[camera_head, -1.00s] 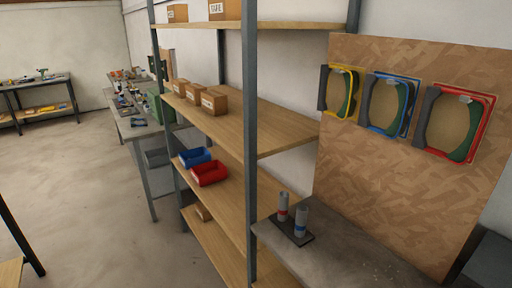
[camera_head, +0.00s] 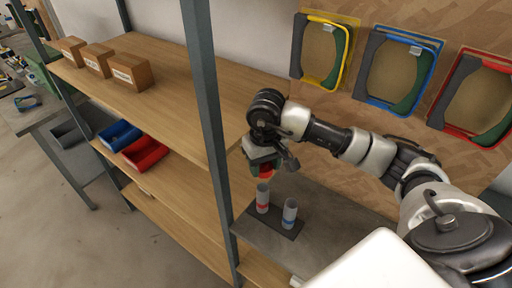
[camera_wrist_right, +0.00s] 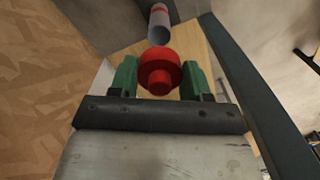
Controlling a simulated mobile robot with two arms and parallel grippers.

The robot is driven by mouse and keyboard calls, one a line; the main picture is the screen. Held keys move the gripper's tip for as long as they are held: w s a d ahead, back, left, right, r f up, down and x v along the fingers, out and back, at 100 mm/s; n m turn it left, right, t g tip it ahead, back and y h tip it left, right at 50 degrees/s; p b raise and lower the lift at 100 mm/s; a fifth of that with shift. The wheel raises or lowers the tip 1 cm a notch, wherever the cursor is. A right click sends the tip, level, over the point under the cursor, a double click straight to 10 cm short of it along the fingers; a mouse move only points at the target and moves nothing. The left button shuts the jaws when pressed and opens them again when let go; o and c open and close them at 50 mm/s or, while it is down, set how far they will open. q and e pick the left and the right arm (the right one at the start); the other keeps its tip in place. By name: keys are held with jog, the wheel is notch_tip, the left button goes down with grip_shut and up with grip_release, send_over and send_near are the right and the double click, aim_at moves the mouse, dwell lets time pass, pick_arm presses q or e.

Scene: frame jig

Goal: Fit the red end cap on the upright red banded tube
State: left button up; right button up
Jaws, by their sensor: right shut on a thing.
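My right gripper (camera_head: 266,168) is shut on the red end cap (camera_head: 266,171). In the right wrist view the cap (camera_wrist_right: 160,72) sits between the green fingers. The upright red banded tube (camera_head: 262,198) is grey with a red band and stands on a dark base plate (camera_head: 268,222). The cap is just above this tube's top, with a small gap in the head view. In the wrist view the tube (camera_wrist_right: 159,22) shows its open end beyond the cap. My left gripper is not in view.
A blue banded tube (camera_head: 289,212) stands close to the right on the same plate. A grey shelf post (camera_head: 205,120) rises to the left. Blue (camera_head: 118,135) and red (camera_head: 145,153) bins sit on a shelf. Coloured frames hang on the board behind.

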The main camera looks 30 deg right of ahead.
aim_at(263, 185)
jog(key=shift+w, duration=0.25)
jog(key=shift+s+f, duration=0.25)
jog(key=shift+f, duration=0.15)
jog(key=shift+f+b, duration=0.25)
jog(key=shift+b, duration=0.1)
jog(key=shift+w+f, duration=0.15)
jog(key=shift+f, duration=0.65)
jog(key=shift+f+b, duration=1.85)
jog(key=shift+f, duration=0.55)
jog(key=shift+f+b, duration=0.45)
jog(key=shift+b, duration=0.25)
jog(key=o, duration=1)
jog(key=shift+c, duration=0.2)
